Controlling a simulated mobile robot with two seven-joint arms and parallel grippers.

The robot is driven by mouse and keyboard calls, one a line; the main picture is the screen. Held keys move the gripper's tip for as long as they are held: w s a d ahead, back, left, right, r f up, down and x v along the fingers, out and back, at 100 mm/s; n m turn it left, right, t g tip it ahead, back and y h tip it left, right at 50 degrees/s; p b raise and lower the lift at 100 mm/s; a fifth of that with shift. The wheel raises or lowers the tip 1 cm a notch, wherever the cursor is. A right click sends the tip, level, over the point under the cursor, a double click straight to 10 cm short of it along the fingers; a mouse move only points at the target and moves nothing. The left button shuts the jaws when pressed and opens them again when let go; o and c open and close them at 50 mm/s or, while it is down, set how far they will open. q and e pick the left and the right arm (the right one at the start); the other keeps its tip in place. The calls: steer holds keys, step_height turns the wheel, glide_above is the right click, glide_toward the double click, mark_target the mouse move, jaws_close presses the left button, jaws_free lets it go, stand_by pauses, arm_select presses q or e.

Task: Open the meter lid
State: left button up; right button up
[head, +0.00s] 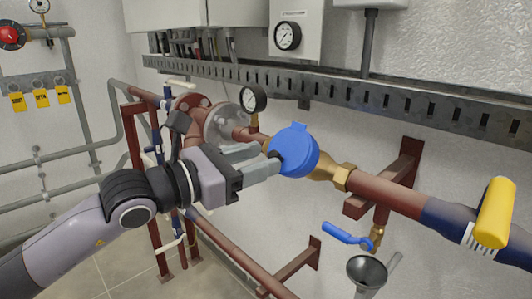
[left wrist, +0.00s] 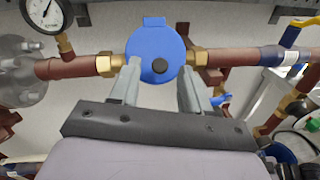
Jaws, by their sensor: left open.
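The water meter with its round blue lid (head: 294,150) sits in line on the red-brown pipe, between brass fittings. The lid is shut, with a small blue tab at its upper edge. In the left wrist view the lid (left wrist: 155,45) is above and ahead of the fingers, with a dark round spot low on its face. My left gripper (head: 272,160) comes from the left and is open, its fingertips close to the lid's lower part. In the left wrist view the fingers of my left gripper (left wrist: 160,80) stand apart with nothing held between them. Whether they touch the meter, I cannot tell. My right gripper is not in view.
A pressure gauge (head: 253,98) stands on the pipe left of the meter. A yellow handle (head: 495,212) is at the right. A blue-handled valve (head: 347,236) and a funnel (head: 367,271) are below. A perforated cable tray (head: 340,91) runs above along the wall.

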mark_target(284, 150)
arm_select(q)
steer(key=shift+x, duration=1.15)
jaws_close()
